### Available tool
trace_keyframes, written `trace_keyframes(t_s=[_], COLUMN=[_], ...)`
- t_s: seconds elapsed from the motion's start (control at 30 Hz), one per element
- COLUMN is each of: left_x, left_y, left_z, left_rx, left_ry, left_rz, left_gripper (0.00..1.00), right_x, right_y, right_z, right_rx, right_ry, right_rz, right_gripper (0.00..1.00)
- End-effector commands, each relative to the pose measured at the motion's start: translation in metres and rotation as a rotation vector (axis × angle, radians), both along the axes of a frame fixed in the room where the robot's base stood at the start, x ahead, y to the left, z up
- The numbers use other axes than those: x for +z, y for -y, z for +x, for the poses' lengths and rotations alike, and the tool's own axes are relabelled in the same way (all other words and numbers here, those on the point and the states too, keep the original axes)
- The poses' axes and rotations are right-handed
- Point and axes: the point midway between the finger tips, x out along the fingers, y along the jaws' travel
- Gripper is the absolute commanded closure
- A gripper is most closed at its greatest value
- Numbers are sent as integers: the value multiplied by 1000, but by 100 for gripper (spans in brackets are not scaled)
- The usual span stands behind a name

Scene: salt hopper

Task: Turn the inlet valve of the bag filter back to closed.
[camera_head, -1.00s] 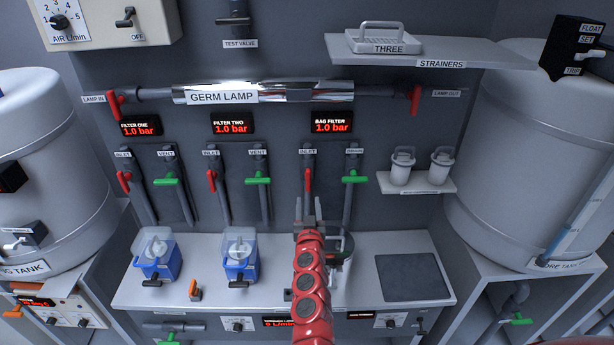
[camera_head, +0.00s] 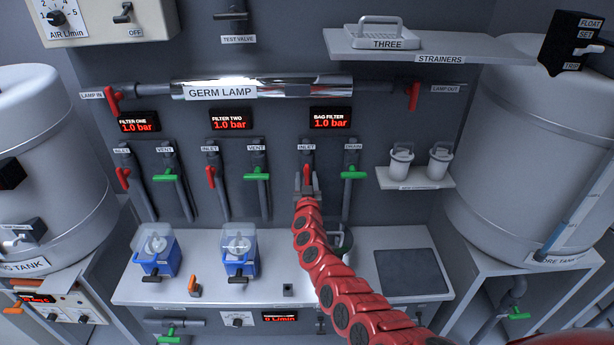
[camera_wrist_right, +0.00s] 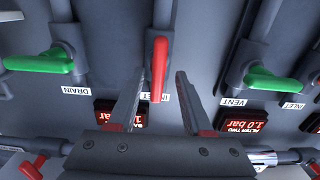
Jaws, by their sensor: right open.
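The bag filter's inlet valve has a red handle (camera_head: 307,174) under the INLET label, below the BAG FILTER display (camera_head: 330,119) reading 1.0 bar. The handle lies along its pipe. My right gripper (camera_head: 307,184) is at this handle, its red arm rising from the lower right. In the right wrist view the red handle (camera_wrist_right: 158,70) stands between the two spread fingers of the gripper (camera_wrist_right: 160,95), nearer the left finger. I cannot tell whether that finger touches it. The bag filter body (camera_head: 341,240) is mostly hidden behind my arm. My left gripper is not in view.
The green drain handle (camera_head: 353,175) is crosswise close to the right of the inlet. Filter two's green vent handle (camera_head: 257,177) is to the left. The germ lamp tube (camera_head: 320,88) runs above. Blue-based filters (camera_head: 239,255) and an orange-handled item (camera_head: 194,287) stand on the bench (camera_head: 280,270).

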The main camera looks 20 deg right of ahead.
Motion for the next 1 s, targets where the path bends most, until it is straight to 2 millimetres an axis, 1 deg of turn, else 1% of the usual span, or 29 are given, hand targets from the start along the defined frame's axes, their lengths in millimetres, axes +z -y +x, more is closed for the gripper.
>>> trace_keyframes(t_s=[0.03,0.1,0.3,0.67,0.7,0.77,0.8,0.93,1.0], left_x=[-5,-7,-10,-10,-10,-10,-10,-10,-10], left_y=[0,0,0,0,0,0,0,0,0], left_z=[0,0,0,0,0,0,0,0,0], left_rx=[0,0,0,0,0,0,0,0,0], left_ry=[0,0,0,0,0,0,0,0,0], left_rz=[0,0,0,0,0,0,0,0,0], left_gripper=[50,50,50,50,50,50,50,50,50], right_x=[-1,1,3,4,4,3,3,3,3], right_y=[1,2,8,8,8,8,8,8,8], right_z=[5,10,18,19,19,19,19,19,19], right_rx=[2,1,-6,-8,-8,-8,-8,-8,-8], right_ry=[2,4,5,6,6,6,6,6,6], right_rz=[-7,-6,-1,2,2,2,2,2,2], right_gripper=[50,50,50,50,57,68,75,99,100])
